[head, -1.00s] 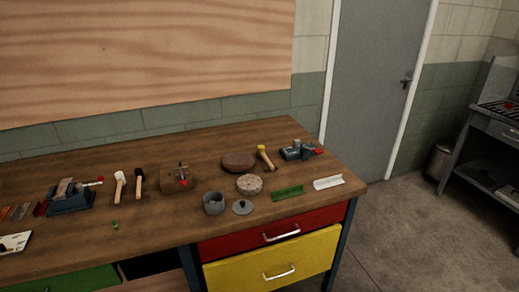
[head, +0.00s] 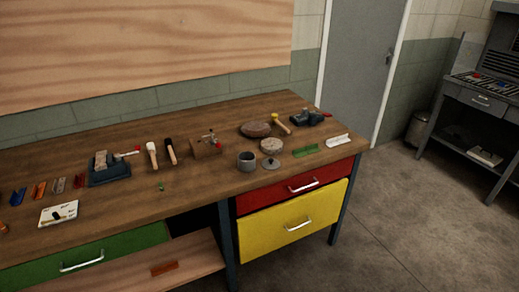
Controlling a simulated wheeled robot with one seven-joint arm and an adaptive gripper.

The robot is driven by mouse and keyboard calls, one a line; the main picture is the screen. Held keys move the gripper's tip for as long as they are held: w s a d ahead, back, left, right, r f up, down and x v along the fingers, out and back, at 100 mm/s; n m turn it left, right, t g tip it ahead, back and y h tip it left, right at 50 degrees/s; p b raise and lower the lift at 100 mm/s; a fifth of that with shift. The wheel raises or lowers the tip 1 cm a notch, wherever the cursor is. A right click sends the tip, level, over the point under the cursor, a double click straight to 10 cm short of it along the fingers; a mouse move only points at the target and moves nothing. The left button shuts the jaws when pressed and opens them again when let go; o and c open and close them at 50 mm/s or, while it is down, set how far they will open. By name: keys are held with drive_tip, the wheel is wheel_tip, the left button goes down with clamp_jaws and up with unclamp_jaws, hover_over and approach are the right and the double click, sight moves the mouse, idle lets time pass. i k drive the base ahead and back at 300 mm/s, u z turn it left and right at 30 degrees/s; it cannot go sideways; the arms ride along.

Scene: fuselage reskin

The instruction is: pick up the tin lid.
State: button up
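The tin lid (head: 271,163) is a small grey disc with a dark knob on top. It lies flat on the wooden workbench (head: 200,187) near the front edge, above the red drawer. A grey open tin (head: 246,161) stands upright just to its left. A pale round block (head: 272,145) sits right behind the lid. My gripper does not show in the head view.
A green channel piece (head: 305,151) and a white one (head: 337,141) lie right of the lid. A brown round pad (head: 255,129), a yellow-headed mallet (head: 281,124) and a vise (head: 310,119) are behind. A wooden block with a clamp (head: 207,146) stands left.

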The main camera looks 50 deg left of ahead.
sight(268, 164)
drive_tip(key=u, duration=1.45)
